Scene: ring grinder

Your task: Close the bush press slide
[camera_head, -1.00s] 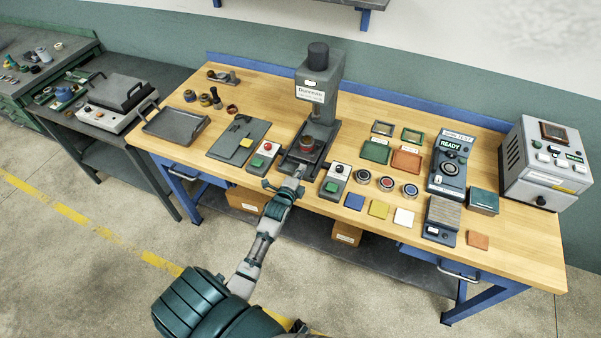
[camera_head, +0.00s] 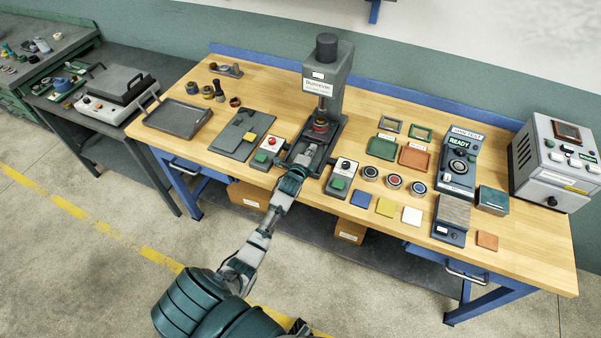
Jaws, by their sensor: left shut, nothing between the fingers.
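The grey bush press (camera_head: 326,72) stands at the back middle of the bench, its ram pointing down. Its slide lies low in the dark base, and a red and brass-coloured part (camera_head: 321,125) on the slide sits below the ram. My left gripper (camera_head: 307,152) is shut and empty over the front of the press base, pointing toward the slide. Its fingertips are at or close to the slide's front; I cannot tell if they touch. The gripper and wrist hide part of the slide front. My right gripper is not in view.
Button boxes stand close on both sides of the press base, one with a red button (camera_head: 270,150) on the left, one with a green button (camera_head: 341,176) on the right. A dark plate (camera_head: 232,139) lies further left. Coloured tiles and round pots fill the right.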

